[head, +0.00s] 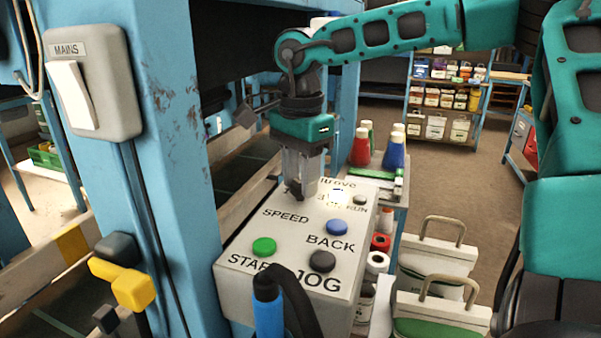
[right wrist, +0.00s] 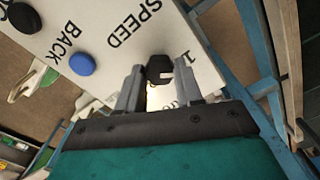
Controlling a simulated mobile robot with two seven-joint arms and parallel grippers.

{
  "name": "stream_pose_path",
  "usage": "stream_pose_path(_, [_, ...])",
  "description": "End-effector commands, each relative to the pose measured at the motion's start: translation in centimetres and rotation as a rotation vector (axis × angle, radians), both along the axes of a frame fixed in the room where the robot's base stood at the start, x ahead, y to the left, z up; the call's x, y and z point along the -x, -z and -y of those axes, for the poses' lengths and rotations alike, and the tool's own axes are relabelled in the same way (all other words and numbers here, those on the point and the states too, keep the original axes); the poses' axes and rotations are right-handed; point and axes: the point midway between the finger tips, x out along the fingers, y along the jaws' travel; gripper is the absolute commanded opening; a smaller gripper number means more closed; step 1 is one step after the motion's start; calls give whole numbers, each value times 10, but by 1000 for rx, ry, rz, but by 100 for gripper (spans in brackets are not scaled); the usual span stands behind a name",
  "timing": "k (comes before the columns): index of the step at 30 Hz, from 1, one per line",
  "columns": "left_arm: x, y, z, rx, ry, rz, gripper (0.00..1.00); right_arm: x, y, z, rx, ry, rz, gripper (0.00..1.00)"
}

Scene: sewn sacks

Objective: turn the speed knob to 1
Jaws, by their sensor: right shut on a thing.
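The control box (head: 240,235) has a pale sloped face with SPEED, BACK, START and JOG labels. The speed knob (right wrist: 157,66) is black with a white mark on its right side in the right wrist view. A printed 1 shows just up and right of it there. My right gripper (head: 301,193) comes down on the box face from above, and its fingers (right wrist: 161,73) are shut on the knob from both sides. In the head view the fingers mostly hide the knob. Other scale markings are partly hidden. My left gripper is not in view.
Blue (head: 337,227), green (head: 264,246) and dark (head: 322,261) buttons sit close to the gripper on the box. A MAINS switch (head: 92,85) is on the blue post at left.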

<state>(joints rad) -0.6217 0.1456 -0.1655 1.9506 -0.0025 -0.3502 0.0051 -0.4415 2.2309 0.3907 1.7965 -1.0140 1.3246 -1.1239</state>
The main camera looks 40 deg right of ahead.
Motion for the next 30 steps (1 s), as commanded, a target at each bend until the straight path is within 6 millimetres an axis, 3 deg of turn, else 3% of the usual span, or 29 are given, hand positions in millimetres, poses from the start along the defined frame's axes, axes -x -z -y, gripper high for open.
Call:
stream_pose_path(9, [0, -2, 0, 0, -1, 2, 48, 0, -1, 0, -1, -103, 2, 5])
stream_pose_path(24, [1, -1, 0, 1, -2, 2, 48, 0, 0, 0, -1, -119, 2, 5])
stream_pose_path(25, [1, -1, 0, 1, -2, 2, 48, 0, 0, 0, -1, -119, 2, 38])
stream_pose_path(30, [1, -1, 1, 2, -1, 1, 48, 0, 0, 0, 0, -118, 1, 55])
